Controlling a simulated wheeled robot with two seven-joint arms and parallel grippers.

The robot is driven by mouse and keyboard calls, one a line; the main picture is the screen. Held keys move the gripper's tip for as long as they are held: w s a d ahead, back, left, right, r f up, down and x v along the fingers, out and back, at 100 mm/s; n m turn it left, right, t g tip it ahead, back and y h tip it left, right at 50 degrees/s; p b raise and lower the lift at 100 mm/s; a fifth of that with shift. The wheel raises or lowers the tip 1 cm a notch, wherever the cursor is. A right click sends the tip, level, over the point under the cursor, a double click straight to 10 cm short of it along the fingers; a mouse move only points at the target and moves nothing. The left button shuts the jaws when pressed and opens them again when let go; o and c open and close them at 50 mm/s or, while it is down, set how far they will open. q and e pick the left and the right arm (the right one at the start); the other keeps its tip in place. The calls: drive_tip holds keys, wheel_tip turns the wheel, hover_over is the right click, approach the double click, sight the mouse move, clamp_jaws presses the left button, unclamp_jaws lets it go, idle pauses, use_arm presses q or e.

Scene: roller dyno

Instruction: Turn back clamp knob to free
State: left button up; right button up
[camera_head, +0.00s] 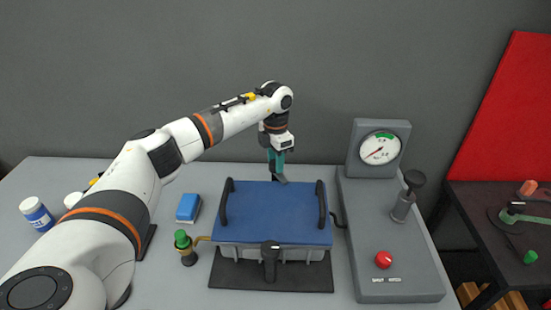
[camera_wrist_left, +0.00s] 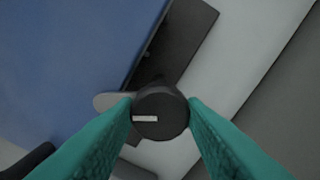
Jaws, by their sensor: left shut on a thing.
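The back clamp knob (camera_wrist_left: 160,112) is a round black knob with a white line mark. In the left wrist view it sits between the two teal fingers of my left gripper (camera_wrist_left: 160,115), which touch it on both sides. In the head view my left gripper (camera_head: 277,166) points down at the back edge of the blue-lidded box (camera_head: 275,208). The back knob is mostly hidden there. A front clamp knob (camera_head: 270,249), black, stands at the front edge of the box. My right gripper does not show.
The box has two black handles and rests on a dark base plate (camera_head: 230,274). A green-topped valve (camera_head: 182,240) and a blue block (camera_head: 188,207) stand to its left. A grey console (camera_head: 400,250) with gauge (camera_head: 380,148), lever and red button (camera_head: 383,259) stands right.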

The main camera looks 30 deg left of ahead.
use_arm(q)
drive_tip(key=n+p, duration=0.1)
drive_tip(key=n, duration=0.5)
drive_tip(key=shift+r, duration=0.1)
drive_tip(key=n+p, duration=0.1)
drive_tip(key=n, duration=0.4)
drive_tip(key=shift+n, duration=0.4)
drive_tip(key=shift+w, duration=0.1)
drive_tip(key=o, duration=1)
wheel_tip(320, 180, up, 12)
drive_tip(key=b, duration=0.3)
